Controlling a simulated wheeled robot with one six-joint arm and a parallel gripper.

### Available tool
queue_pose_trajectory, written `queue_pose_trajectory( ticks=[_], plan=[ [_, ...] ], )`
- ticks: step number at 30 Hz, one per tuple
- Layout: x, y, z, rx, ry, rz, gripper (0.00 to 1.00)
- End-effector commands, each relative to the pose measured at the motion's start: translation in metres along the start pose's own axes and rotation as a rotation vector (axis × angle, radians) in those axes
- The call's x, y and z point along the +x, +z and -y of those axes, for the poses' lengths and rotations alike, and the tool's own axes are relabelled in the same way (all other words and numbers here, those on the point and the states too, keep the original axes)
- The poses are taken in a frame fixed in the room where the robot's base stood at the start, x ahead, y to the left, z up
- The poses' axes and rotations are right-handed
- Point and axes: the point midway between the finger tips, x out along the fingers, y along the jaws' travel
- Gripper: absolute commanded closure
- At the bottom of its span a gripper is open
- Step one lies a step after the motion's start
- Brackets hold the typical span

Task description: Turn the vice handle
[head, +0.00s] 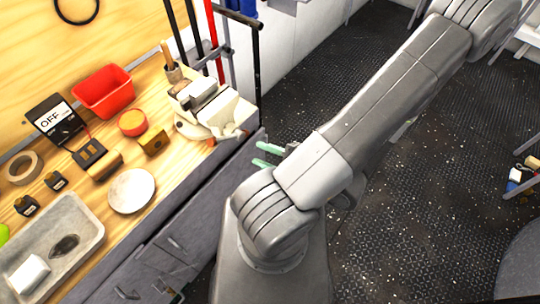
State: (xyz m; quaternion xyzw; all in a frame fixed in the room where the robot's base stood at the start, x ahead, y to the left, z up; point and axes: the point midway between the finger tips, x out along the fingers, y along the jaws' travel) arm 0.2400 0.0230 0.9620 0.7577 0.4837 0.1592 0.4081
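The cream vice (222,112) with grey jaws stands at the right end of the wooden workbench, near its front edge. I cannot clearly make out its handle; small tan and orange parts show low on its front. My gripper (264,156) shows as two pale green fingertips, parted with a gap between them and nothing visible in it. It is to the right of and below the vice in the picture, apart from it. My arm hides the rest of the gripper.
The workbench (172,168) also holds a red bin (104,90), an OFF sign box (57,120), a round plate (131,190) and a grey tray (80,236). Upright poles, one red (213,40), stand behind the vice. The dark deck (420,200) to the right is mostly clear.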

Motion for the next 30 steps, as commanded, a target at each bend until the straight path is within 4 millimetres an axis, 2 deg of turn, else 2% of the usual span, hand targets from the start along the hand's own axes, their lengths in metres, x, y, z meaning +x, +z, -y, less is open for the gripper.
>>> queue_pose_trajectory(
  ticks=[9,25,30],
  plan=[
    [-0.0137,0.0002,0.0004,-0.001,-0.002,0.002,0.69],
    [-0.0133,0.0000,0.0004,0.000,-0.002,0.001,0.69],
    [-0.0076,-0.0001,0.0004,0.001,-0.001,-0.002,0.69]
  ],
)
